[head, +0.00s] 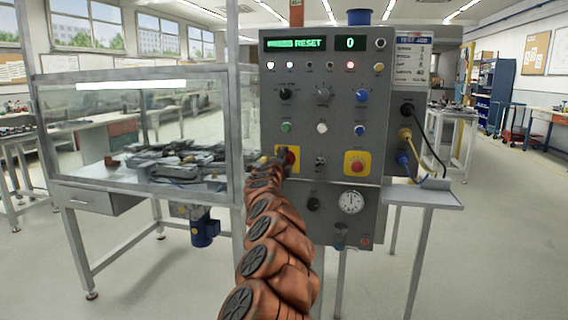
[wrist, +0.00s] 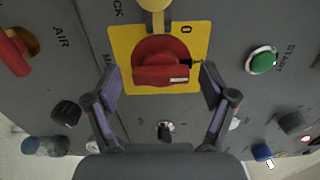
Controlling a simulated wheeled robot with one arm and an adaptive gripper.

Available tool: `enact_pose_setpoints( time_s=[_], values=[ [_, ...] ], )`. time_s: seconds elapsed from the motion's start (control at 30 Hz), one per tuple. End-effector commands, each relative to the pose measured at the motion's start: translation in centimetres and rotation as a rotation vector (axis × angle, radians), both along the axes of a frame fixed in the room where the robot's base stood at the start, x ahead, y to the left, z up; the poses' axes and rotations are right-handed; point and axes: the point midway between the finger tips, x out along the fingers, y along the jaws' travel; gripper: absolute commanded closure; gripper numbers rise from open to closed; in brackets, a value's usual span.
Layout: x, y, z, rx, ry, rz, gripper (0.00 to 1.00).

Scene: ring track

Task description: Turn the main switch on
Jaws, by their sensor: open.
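The main switch is a red rotary knob (wrist: 160,62) on a square yellow plate (wrist: 200,42) marked 0. In the wrist view its red grip bar lies across the picture, with a small white label. My gripper (wrist: 158,78) is open, one finger on each side of the lower part of the knob, and nothing is held between the fingers. I cannot tell whether either finger touches it. In the head view the switch (head: 291,157) is partly hidden by the end of my arm, on the left side of the grey control panel (head: 336,105).
A green button (wrist: 262,62) and a red handle (wrist: 16,46) by the word AIR flank the switch in the wrist view. A red button on yellow (head: 357,163) sits right of it in the head view. A glazed bench (head: 130,195) stands left.

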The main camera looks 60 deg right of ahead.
Motion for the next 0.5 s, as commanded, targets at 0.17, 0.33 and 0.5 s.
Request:
enact_pose_setpoints(
  time_s=[0.17,0.33,0.5],
  values=[
    [-0.03,-0.01,0.04,-0.001,0.0,0.0,0.17],
    [-0.12,0.18,-0.01,0.001,0.0,0.0,0.17],
    [-0.59,0.77,0.07,0.003,-0.001,-0.005,0.17]
  ],
)
